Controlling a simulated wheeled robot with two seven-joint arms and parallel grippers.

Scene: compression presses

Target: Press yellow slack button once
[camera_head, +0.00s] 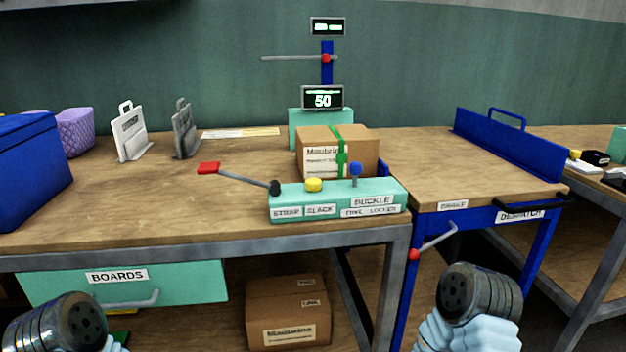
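The yellow button (314,184) sits on top of a teal control box (337,199) at the front of the wooden bench, above a label reading SLACK. A lever with a red handle (208,168) leans left from the box's left end, by the STRAP label. A blue knob (355,169) stands at the right, above the BUCKLE label. My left gripper (62,325) is low at the left edge, and my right gripper (480,294) is low at right. Both are in front of the bench, well away from the button; their fingers cannot be made out.
A strapped cardboard box (318,158) stands behind the control box, before a display (322,98) reading 50. A blue bin (30,155) is at left. A red-tipped lever (434,241) sticks out below the bench at right.

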